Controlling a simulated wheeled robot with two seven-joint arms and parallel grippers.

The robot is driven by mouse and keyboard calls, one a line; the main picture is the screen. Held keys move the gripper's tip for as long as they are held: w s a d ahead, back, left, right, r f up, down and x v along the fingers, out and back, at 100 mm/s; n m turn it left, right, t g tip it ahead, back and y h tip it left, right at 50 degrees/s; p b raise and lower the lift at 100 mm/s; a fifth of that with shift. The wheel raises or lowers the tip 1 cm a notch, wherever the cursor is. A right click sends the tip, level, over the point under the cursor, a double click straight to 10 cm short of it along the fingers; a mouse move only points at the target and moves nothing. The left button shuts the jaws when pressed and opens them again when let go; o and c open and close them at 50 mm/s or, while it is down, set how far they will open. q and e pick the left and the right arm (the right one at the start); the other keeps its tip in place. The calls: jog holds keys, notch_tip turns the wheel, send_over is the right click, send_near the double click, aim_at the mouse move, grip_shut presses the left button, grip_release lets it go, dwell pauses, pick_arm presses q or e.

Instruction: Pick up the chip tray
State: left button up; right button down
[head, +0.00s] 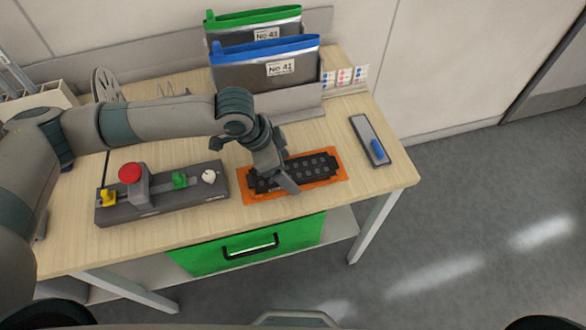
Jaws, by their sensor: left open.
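The chip tray (318,164) is a black tray with rows of small grey squares. It lies on an orange mat (337,179) near the front right of the wooden table. My left gripper (274,182) is open and points down over the tray's left part. Its fingers hide some of that end, and I cannot tell whether they touch the tray. My right gripper is not in view.
A grey control box (150,208) with a red button stands left of the mat. A grey block with a blue piece (371,140) lies to the right. Folders (268,70) stand behind. A green drawer (290,237) is under the table (395,180).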

pick_arm(q)
jog(key=shift+f, duration=0.1)
jog(key=shift+c, duration=0.4)
jog(key=c, duration=1.2)
jog(key=shift+r, duration=0.2)
